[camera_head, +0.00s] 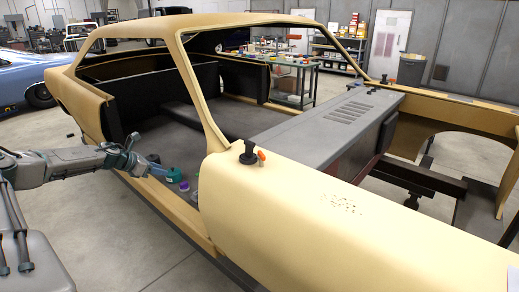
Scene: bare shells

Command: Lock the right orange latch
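A small orange latch (261,155) stands beside a black knob-like fitting (249,153) on the near fender of the tan car shell (300,210). A second small dark fitting (384,79) sits on the far side of the grey cowl; any orange on it is too small to make out. I cannot tell the latch positions. My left gripper (155,166) reaches in from the left at the door opening, well to the left of the near latch and apart from it. Its fingers are small and I cannot tell if they are open. My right gripper is out of view.
Teal and purple round items (173,175) lie by the sill, just beyond my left gripper. The windshield pillar (200,95) rises between the door opening and the cowl. A workbench (290,62) with small items stands behind. Open floor lies at the lower left.

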